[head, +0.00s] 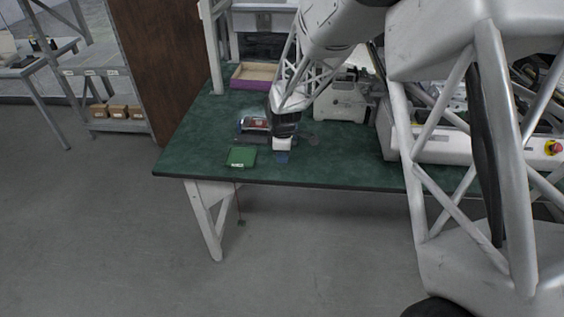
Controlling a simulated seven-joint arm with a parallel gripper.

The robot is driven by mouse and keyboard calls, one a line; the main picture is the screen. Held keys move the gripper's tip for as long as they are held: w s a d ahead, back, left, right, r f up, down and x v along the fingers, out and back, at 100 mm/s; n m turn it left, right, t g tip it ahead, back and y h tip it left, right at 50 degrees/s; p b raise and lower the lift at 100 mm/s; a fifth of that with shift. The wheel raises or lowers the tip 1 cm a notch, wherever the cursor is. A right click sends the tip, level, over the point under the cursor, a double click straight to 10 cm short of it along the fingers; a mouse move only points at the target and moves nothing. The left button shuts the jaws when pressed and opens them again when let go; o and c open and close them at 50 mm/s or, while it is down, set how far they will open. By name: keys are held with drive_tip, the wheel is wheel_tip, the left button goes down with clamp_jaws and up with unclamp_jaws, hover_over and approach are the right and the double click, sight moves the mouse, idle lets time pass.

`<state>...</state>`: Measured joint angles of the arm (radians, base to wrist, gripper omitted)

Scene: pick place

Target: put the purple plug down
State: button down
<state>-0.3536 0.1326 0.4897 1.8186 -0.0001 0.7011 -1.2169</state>
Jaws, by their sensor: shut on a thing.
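My gripper (283,144) is small in the head view, low over the front part of the green table (330,165). It points down and is shut on the purple plug. The plug itself is hidden or too small to make out between the white fingers. A small blue flat patch (282,158) shows on the table just below the fingertips. I cannot tell whether the plug touches the table.
A green box (241,156) lies left of my gripper. A clear case with something red (256,124) stands behind it. A purple-sided tray (253,78) is at the back. White equipment (343,100) stands behind right.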

drive_tip(key=s+d+f, duration=0.3)
drive_tip(key=s, duration=0.3)
drive_tip(key=shift+d+f, duration=0.2)
drive_tip(key=shift+d, duration=0.1)
drive_tip(key=shift+w, duration=0.15)
drive_tip(key=w+a, duration=0.1)
drive_tip(key=w, duration=0.4)
drive_tip(key=w+a+f, duration=0.1)
drive_tip(key=w+a, duration=0.1)
drive_tip(key=w, duration=0.3)
drive_tip(key=w+a, duration=0.2)
drive_tip(key=w, duration=0.3)
drive_tip(key=shift+f, duration=0.25)
drive_tip(key=shift+f, duration=0.1)
drive_tip(key=shift+f, duration=1.65)
drive_tip(key=shift+f, duration=0.15)
drive_tip(key=c, duration=1.2)
unclamp_jaws()
drive_tip(key=shift+o, duration=0.2)
